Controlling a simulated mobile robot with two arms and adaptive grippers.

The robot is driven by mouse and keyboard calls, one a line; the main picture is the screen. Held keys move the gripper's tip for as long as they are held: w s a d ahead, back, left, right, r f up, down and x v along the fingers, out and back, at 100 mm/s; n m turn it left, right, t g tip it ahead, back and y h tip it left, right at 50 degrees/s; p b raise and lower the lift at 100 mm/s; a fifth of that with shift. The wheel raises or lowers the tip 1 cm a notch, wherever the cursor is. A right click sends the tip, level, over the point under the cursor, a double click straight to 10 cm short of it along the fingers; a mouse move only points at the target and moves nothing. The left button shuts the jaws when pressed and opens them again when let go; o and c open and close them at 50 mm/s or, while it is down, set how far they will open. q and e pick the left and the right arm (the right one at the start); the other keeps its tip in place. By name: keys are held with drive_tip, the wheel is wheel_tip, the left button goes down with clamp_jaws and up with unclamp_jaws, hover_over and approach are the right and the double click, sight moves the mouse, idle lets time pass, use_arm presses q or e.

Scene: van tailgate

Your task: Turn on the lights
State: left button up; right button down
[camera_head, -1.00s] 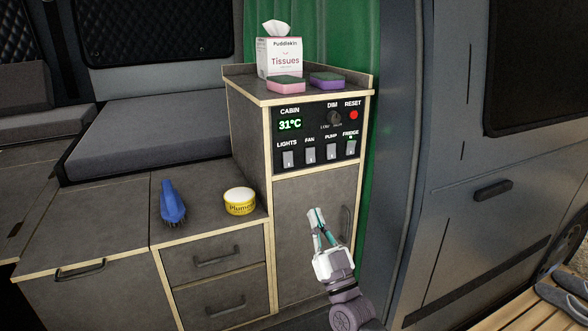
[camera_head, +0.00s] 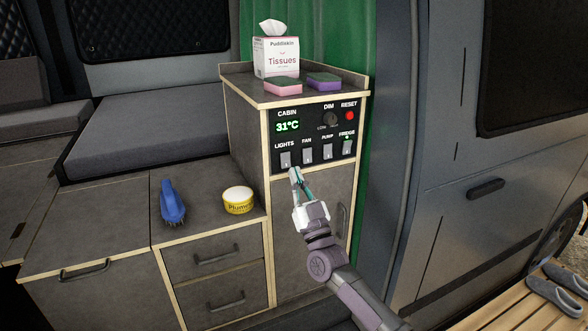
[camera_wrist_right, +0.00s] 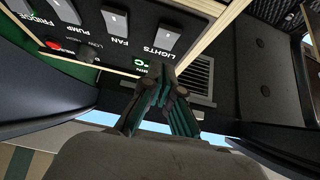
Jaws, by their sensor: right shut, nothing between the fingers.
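The lights switch (camera_head: 285,159) is the leftmost of several light-grey rocker switches on the black control panel (camera_head: 318,118). It also shows in the right wrist view (camera_wrist_right: 167,39), beside its LIGHTS label. My right gripper (camera_head: 295,172) is shut and empty, just below the lights switch in the head view. Its fingertips also show in the right wrist view (camera_wrist_right: 163,78), below the switch in that picture. I cannot tell whether they touch the panel. A green light shows above the fridge switch (camera_head: 347,148); none shows above the lights switch. My left gripper is not in view.
The fan switch (camera_head: 306,155) and pump switch (camera_head: 327,151) sit close beside the lights switch. A tissue box (camera_head: 276,57) and two sponges stand on the cabinet top. A blue brush (camera_head: 172,203) and a yellow tub (camera_head: 238,200) are on the lower counter.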

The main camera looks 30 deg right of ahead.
sight(286, 160)
drive_tip(key=shift+w+f, duration=0.2)
drive_tip(key=shift+w, duration=0.55)
drive_tip(key=shift+w+f, duration=0.2)
drive_tip(key=shift+w, duration=0.55)
